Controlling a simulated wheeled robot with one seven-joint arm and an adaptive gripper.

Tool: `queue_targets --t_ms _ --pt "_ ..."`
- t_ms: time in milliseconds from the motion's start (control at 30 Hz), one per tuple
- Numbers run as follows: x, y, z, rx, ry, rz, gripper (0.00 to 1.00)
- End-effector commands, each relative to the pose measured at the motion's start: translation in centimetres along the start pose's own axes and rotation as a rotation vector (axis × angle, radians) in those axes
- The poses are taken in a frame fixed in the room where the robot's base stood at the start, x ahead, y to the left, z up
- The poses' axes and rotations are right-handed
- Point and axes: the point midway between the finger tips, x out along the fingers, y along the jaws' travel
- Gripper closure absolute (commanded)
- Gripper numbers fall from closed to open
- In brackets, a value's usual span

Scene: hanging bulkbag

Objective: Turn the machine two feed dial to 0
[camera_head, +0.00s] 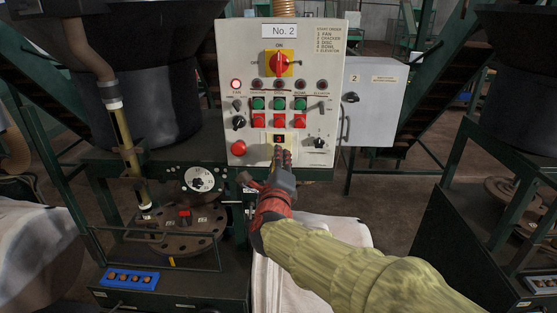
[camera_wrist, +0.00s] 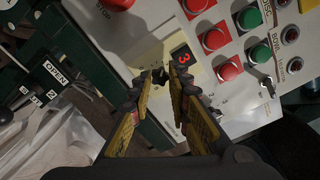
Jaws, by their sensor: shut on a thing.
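The white No. 2 control panel (camera_head: 262,85) stands ahead in the head view. My gripper (camera_head: 281,153) reaches up to its lower middle. In the wrist view my gripper (camera_wrist: 165,82) is shut on a small black knob, the feed dial (camera_wrist: 158,76), which is mostly hidden between the fingertips. The small display (camera_wrist: 182,58) just beside it shows a red 3. The display also shows in the head view (camera_head: 279,139), right above my fingertips.
A red round button (camera_head: 238,148) is left of my gripper and a black selector (camera_head: 319,143) right of it. Red and green buttons (camera_head: 279,104) sit above. A grey cabinet (camera_head: 372,100) stands to the right. A machine with a round plate (camera_head: 175,230) is at lower left.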

Motion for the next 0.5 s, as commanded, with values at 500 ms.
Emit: queue_targets --t_ms 500 --pt "-0.01 -0.03 0.08 -0.491 -0.001 0.002 1.00"
